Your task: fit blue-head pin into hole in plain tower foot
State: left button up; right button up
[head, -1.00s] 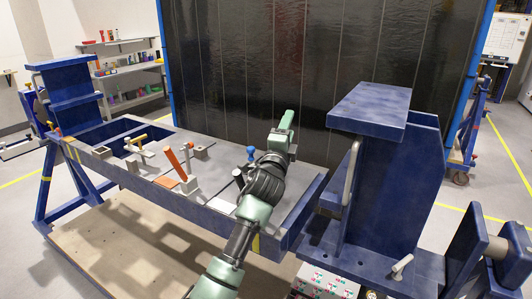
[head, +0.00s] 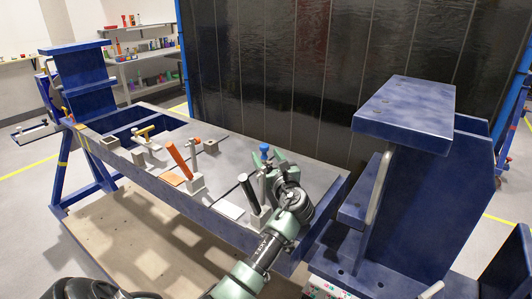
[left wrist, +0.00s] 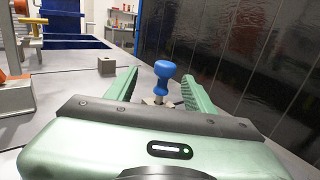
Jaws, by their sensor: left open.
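The blue-head pin (head: 264,149) stands upright on the grey bench of the jig. In the left wrist view its blue head and shank (left wrist: 164,72) stand between the two green fingers, and its lower end is in or behind a small grey holder. My left gripper (head: 270,159) is open around the pin, with a gap visible on each side. The large blue tower (head: 400,135) stands at the right, and its foot (head: 360,268) shows several small dark holes. A second blue tower (head: 82,75) stands at the far left end. My right gripper is out of view.
An orange-handled clamp (head: 180,160), a black-handled clamp (head: 248,190) and a yellow-handled clamp (head: 145,131) stand along the bench. A small grey block (left wrist: 107,65) is beyond my left finger. A dark curtain (head: 300,80) hangs behind the bench.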

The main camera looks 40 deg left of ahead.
aim_at(265, 150)
pick_arm(q)
jog(key=x, duration=0.2)
jog(key=p+x, duration=0.1)
jog(key=x, duration=0.1)
jog(key=shift+w+d+r, duration=0.1)
jog(key=shift+w+r, duration=0.1)
jog(key=shift+r, duration=0.05)
jog(key=shift+w+a+f, duration=0.1)
jog(key=shift+w+a, duration=0.15)
jog(key=shift+a, duration=0.15)
grip_shut()
